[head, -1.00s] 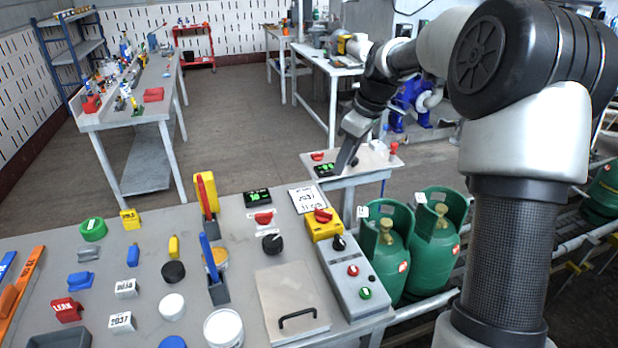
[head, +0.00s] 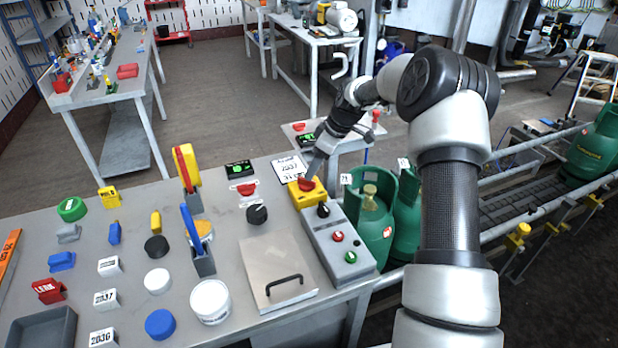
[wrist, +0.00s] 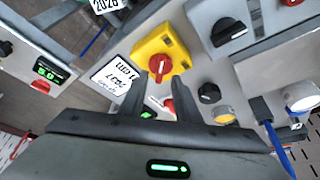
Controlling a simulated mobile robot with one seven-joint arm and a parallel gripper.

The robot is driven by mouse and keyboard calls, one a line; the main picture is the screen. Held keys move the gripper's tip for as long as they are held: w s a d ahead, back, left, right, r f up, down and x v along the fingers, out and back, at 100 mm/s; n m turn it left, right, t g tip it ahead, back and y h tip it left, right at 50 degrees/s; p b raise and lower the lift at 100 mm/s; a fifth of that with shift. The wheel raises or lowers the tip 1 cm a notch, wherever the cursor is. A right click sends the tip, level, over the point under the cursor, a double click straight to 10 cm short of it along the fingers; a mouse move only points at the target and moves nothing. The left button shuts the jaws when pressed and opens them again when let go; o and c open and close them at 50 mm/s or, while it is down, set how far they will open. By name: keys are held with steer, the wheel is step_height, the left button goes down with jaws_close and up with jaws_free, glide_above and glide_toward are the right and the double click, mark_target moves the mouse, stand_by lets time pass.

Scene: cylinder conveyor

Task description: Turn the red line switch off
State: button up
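The red line switch is a red rotary knob (head: 305,184) on a yellow box (head: 308,197), at the bench's right rear. The box also shows in the wrist view (wrist: 182,47). My gripper (head: 308,176) is at the knob from above and behind and partly hides it in the head view. In the wrist view my gripper's two fingers (wrist: 162,70) stand apart at the yellow box, with the knob area between their tips. I cannot tell whether they touch the knob.
A grey control box (head: 340,245) with a black knob, a red button and a green button adjoins the yellow box. Nearby are a white card (head: 288,167), another red knob (head: 246,188) and a black dial (head: 257,214). Green gas cylinders (head: 371,222) stand to the right.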

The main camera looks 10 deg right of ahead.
mark_target(307, 182)
steer(key=shift+x, duration=2.4)
steer(key=shift+r, duration=0.1)
jaws_close()
